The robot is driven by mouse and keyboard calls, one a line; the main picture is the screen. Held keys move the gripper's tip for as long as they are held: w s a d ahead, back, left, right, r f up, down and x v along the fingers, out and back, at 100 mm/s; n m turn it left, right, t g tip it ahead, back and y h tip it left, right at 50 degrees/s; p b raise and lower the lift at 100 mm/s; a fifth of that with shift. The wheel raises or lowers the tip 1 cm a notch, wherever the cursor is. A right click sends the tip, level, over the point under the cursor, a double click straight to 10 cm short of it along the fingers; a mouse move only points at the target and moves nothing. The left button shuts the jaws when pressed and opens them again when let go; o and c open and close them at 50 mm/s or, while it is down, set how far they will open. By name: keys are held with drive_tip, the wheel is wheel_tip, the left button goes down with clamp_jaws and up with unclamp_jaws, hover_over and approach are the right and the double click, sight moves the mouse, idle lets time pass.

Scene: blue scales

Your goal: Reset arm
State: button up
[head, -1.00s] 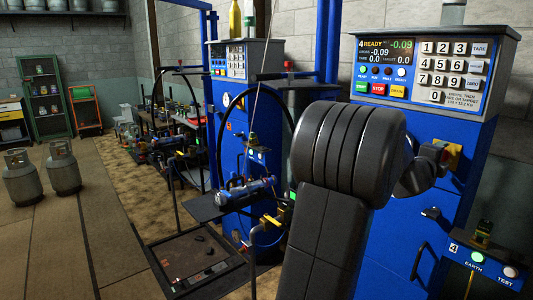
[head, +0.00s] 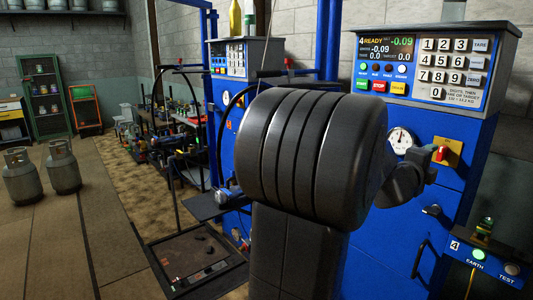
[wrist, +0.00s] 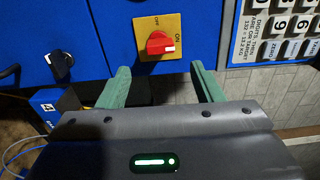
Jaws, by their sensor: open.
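My gripper (wrist: 157,86) shows in the wrist view with its two green fingers apart and nothing between them. Beyond the fingertips is a red rotary switch (wrist: 160,43) on a yellow plate marked ON and OFF, apart from the fingers. The same red switch (head: 441,154) shows in the head view on the blue scale cabinet (head: 395,235). My dark arm fills the middle of the head view, and my gripper's fingers cannot be made out there. The scale's display (head: 387,47) reads 4 READY.
A keypad (head: 452,70) sits right of the display. A dial gauge (head: 400,141) is left of the switch. A low scale platform (head: 205,283) lies beside my arm. Grey gas cylinders (head: 62,167) stand on the open floor at left.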

sight(438, 155)
drive_tip(key=v, duration=0.5)
drive_tip(key=p+x, duration=0.1)
drive_tip(key=x, duration=1.2)
drive_tip(key=shift+d, duration=0.25)
drive_tip(key=shift+w+d+r+n+p, duration=0.1)
drive_tip(key=shift+w+n+p, duration=0.1)
drive_tip(key=shift+n+p, duration=0.25)
drive_tip(key=shift+r+n+p, duration=0.1)
drive_tip(key=shift+n+p, duration=0.5)
drive_tip(key=shift+n, duration=0.65)
drive_tip(key=shift+n+p, duration=0.7)
drive_tip(key=shift+n, duration=0.5)
drive_tip(key=n+p, duration=0.2)
drive_tip(key=n, duration=0.1)
drive_tip(key=shift+n, duration=0.4)
drive_tip(key=n+p, duration=0.2)
drive_tip(key=n, duration=0.1)
drive_tip(key=n+p, duration=0.2)
drive_tip(key=p, duration=0.1)
drive_tip(key=shift+a+n, duration=0.2)
drive_tip(key=shift+n, duration=0.2)
drive_tip(key=shift+f+n+p, duration=0.2)
drive_tip(key=shift+n+p, duration=0.7)
drive_tip(key=shift+p, duration=0.3)
drive_tip(key=shift+f+n+p, duration=0.15)
drive_tip(key=shift+n+p, duration=0.15)
